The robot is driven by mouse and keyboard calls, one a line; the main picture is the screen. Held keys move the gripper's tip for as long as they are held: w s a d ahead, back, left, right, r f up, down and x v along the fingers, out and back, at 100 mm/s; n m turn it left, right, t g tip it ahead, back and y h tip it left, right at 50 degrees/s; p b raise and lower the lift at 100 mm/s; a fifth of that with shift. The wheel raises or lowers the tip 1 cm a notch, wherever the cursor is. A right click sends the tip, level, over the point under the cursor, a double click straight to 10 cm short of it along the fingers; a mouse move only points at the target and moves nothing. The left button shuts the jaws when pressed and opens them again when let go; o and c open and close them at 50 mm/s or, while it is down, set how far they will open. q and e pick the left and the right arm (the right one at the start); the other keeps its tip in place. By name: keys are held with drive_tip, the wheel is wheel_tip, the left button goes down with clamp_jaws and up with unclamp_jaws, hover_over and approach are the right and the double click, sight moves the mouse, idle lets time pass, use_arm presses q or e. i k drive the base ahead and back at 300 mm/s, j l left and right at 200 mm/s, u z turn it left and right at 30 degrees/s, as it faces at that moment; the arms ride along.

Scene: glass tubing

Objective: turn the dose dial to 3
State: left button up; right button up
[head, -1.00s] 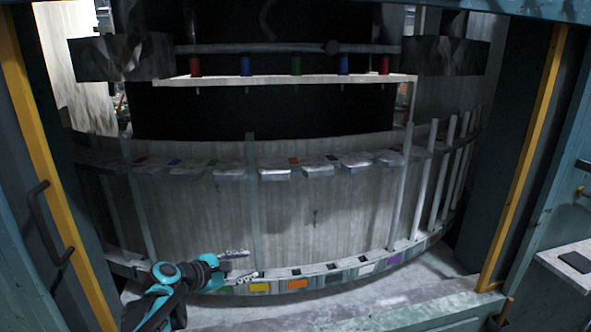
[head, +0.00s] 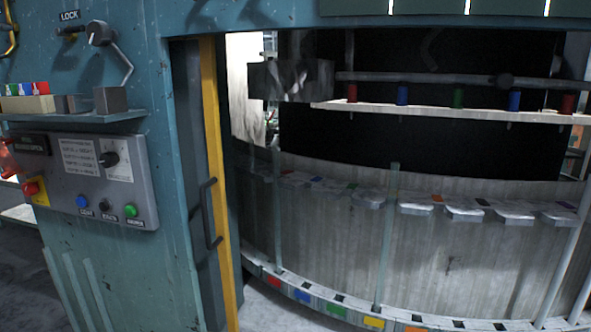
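The dose dial appears to be the black knob (head: 109,159) on a white plate at the right of the grey control panel (head: 135,200), on the teal wall at the left. Its pointer setting is too small to read. A printed label (head: 78,160) with several lines of text sits to the left of the knob; I cannot read it. Neither of my grippers is in the head view now.
Below the dial are blue (head: 82,201), black (head: 103,209) and green (head: 130,211) buttons. A red switch (head: 32,189) is at the left. A shelf (head: 75,117) with blocks juts out above the panel. A door handle (head: 209,214) stands to its right.

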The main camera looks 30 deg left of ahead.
sight(110, 160)
drive_tip(key=u, duration=2.3)
